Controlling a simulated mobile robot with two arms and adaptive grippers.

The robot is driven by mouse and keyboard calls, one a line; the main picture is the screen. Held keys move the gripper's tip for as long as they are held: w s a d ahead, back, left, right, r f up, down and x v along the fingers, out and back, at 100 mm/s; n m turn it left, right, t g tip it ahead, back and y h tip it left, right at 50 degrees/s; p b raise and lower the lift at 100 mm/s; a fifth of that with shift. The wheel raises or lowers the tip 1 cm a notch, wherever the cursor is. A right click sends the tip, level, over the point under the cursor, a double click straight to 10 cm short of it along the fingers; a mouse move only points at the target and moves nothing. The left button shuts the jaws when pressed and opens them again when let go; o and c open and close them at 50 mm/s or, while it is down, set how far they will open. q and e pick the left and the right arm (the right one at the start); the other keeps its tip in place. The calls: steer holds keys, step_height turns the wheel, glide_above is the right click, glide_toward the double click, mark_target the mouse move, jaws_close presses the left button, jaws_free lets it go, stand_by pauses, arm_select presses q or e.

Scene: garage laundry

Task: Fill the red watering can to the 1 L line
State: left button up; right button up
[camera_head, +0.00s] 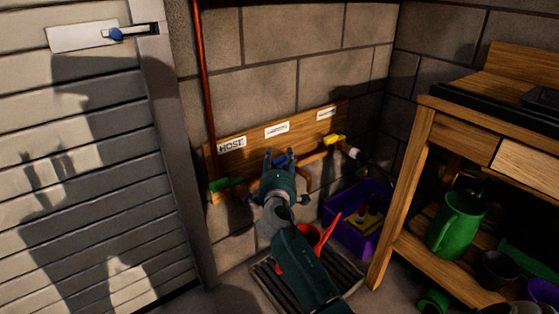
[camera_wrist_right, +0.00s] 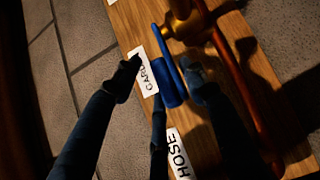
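The red watering can (camera_head: 314,237) stands on the dark floor grate below the pipes, partly hidden by my right arm. Its 1 L line and water level cannot be seen. My right gripper (camera_head: 279,158) is at the middle tap on the wooden board. A blue tap handle (camera_wrist_right: 166,80) lies between its fingers in the right wrist view. My right gripper (camera_wrist_right: 163,78) is open, with a gap between the left finger and the handle. The right finger is close to the handle; contact cannot be told. My left gripper is not in view.
The wooden board (camera_head: 305,132) carries a HOSE label (camera_head: 231,145) and two other labels. A green handle (camera_head: 225,184) is at left and a yellow handle (camera_head: 335,140) at right. A purple crate (camera_head: 358,215) stands right of the can. A wooden bench (camera_head: 400,195) blocks the right side.

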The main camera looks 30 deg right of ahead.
steer(key=v, duration=1.2)
